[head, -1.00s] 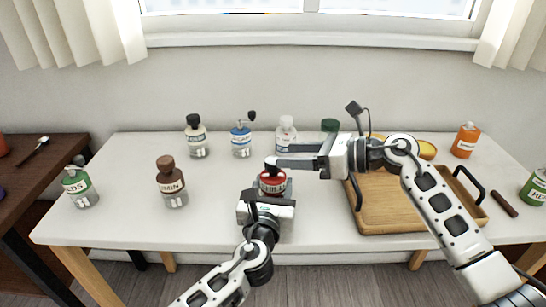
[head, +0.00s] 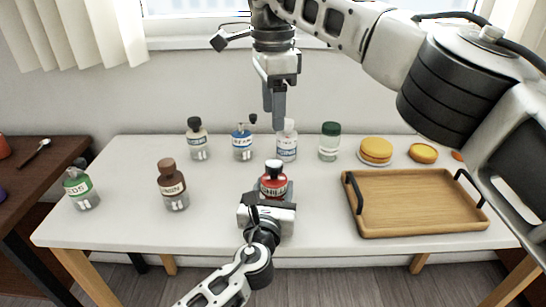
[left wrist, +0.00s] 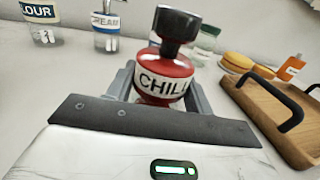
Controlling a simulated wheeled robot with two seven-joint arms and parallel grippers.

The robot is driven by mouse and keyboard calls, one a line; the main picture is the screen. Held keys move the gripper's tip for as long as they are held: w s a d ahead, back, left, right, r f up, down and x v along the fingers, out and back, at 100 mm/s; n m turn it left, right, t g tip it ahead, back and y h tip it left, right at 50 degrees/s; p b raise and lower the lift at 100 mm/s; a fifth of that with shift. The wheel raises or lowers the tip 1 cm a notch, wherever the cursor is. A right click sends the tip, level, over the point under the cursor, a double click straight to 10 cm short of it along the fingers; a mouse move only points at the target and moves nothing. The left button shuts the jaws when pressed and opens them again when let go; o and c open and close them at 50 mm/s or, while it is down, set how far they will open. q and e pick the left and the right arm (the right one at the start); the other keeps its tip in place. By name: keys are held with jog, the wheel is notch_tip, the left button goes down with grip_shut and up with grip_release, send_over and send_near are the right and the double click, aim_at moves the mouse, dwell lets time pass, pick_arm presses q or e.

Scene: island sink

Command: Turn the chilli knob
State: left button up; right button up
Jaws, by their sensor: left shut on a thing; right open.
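The chilli bottle (head: 273,186) is red with a white label and stands upright at the middle front of the table. It also shows in the left wrist view (left wrist: 163,85), with its black chilli knob (left wrist: 178,25) on top; the knob shows in the head view too (head: 273,165). My left gripper (head: 269,199) is shut on the bottle's body from the front, with one finger on each side. My right gripper (head: 273,112) is open, pointing down, raised above and behind the bottle, apart from the knob. It holds nothing visible.
A white-capped bottle (head: 287,143) and a green-capped jar (head: 329,142) stand behind. The brown-capped bottle (head: 172,186) is left. A wooden tray (head: 415,205) with black handles lies right, near yellow round items (head: 376,150). The table front between bottle and tray is clear.

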aim_at(273, 163)
notch_tip(273, 163, down, 12)
jog(key=shift+r, duration=0.2)
jog(key=c, duration=1)
jog(key=m, duration=0.5)
jog(key=shift+w+m, duration=0.1)
jog(key=shift+m, duration=0.2)
